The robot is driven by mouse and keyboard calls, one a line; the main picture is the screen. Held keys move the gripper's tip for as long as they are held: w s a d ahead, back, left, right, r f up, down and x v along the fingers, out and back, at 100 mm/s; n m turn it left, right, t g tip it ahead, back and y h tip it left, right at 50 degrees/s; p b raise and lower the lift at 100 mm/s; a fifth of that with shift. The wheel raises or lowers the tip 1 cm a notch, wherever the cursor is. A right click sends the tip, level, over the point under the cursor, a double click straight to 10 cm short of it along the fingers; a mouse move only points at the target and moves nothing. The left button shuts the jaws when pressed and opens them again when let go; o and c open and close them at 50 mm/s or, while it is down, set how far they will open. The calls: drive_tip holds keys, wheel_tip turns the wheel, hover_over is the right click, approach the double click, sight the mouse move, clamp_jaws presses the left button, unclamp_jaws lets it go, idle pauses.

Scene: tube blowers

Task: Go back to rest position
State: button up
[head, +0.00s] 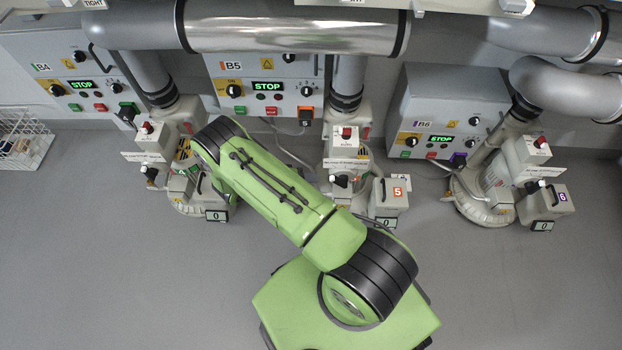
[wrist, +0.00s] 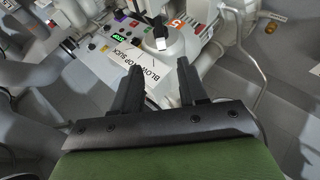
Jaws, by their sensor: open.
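My green arm crosses the middle of the head view; my gripper is hidden there. In the wrist view my gripper (wrist: 156,68) is open, with two black fingers apart and nothing between them. Just beyond the fingertips is a white sign (wrist: 135,68) reading BLOW STOP SUCK. A black-tipped lever (wrist: 160,40) stands beyond the fingertips, apart from them. A red 5 label (wrist: 177,23) shows behind it.
Control boxes B4 (head: 65,70), B5 (head: 265,75) and B6 (head: 450,105) line the wall, the lit displays reading STOP. A blower (head: 490,195) stands at right. Large pipes (head: 290,28) run overhead. A white wire basket (head: 25,140) is at left. The grey floor (head: 90,260) is clear in front.

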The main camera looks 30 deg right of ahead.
idle(0.3)
drive_tip(key=w+a+r+t+y, duration=0.1)
drive_tip(key=a+r+y, duration=0.15)
drive_tip(key=r, duration=1.05)
drive_tip(key=w+a+r+t+y, duration=0.1)
drive_tip(key=a+r+y, duration=0.15)
drive_tip(key=r, duration=1.05)
drive_tip(key=s+a+r+n+t+y, duration=0.1)
drive_tip(key=s+r+n+y, duration=0.15)
drive_tip(key=s+r, duration=0.65)
drive_tip(key=s+a+r+n+t+y, duration=0.2)
drive_tip(key=s+a+r+n+t, duration=0.15)
drive_tip(key=s+r, duration=0.6)
wheel_tip(320, 180, up, 11)
drive_tip(key=s+m+p, duration=0.1)
drive_tip(key=p, duration=1.2)
drive_tip(key=shift+s, duration=0.4)
